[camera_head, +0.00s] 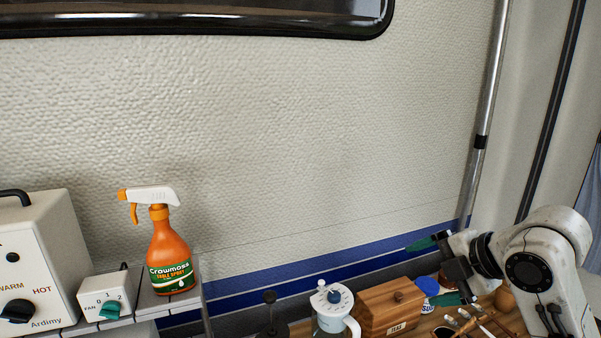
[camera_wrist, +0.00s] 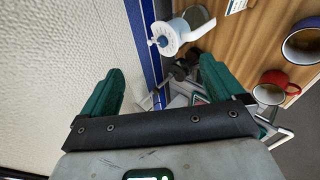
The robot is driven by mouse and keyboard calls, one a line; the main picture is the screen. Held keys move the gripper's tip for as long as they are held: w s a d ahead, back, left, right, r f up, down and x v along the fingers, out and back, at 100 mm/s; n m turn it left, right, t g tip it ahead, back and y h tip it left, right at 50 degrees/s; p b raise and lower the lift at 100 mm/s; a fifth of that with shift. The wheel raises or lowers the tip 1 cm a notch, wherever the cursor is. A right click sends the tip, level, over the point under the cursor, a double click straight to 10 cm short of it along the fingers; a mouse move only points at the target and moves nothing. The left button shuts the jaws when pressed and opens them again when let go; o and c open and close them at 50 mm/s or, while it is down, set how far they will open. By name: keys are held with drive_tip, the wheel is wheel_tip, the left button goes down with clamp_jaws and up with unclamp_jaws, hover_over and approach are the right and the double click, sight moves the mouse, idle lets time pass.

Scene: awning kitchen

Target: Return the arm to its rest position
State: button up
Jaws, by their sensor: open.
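My gripper (camera_head: 432,270) is at the lower right of the head view, above the wooden counter and close to the wall. In the wrist view its two green fingers stand wide apart, so my gripper (camera_wrist: 160,92) is open, with nothing between the fingertips. My arm is bent, coming in from the right edge of the head view.
An orange spray bottle (camera_head: 171,255) stands on a shelf at left beside a white heater box (camera_head: 38,262). A white-lidded jar (camera_head: 333,308) and wooden box (camera_head: 390,308) sit below. Red (camera_wrist: 271,88) and blue (camera_wrist: 302,45) mugs stand on the counter (camera_wrist: 236,50). A pole (camera_head: 486,110) rises behind.

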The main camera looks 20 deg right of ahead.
drive_tip(key=s+a+f+m, duration=0.4)
drive_tip(key=a+f+m, duration=0.2)
drive_tip(key=f+m, duration=0.15)
drive_tip(key=s+a+f+m, duration=0.3)
drive_tip(key=a+f+m, duration=0.4)
drive_tip(key=f, duration=0.2)
drive_tip(key=s+d+f+m+g+h+b, duration=0.1)
drive_tip(key=s+f+b, duration=0.4)
drive_tip(key=s+f, duration=0.6)
drive_tip(key=s+d+f+m+g+h+b, duration=0.2)
drive_tip(key=s+f+m+g+b, duration=0.3)
drive_tip(key=s+f, duration=0.7)
wheel_tip(320, 180, down, 2)
drive_tip(key=shift+s+d+f+g, duration=0.15)
drive_tip(key=shift+d+g, duration=0.2)
drive_tip(key=shift+g, duration=0.45)
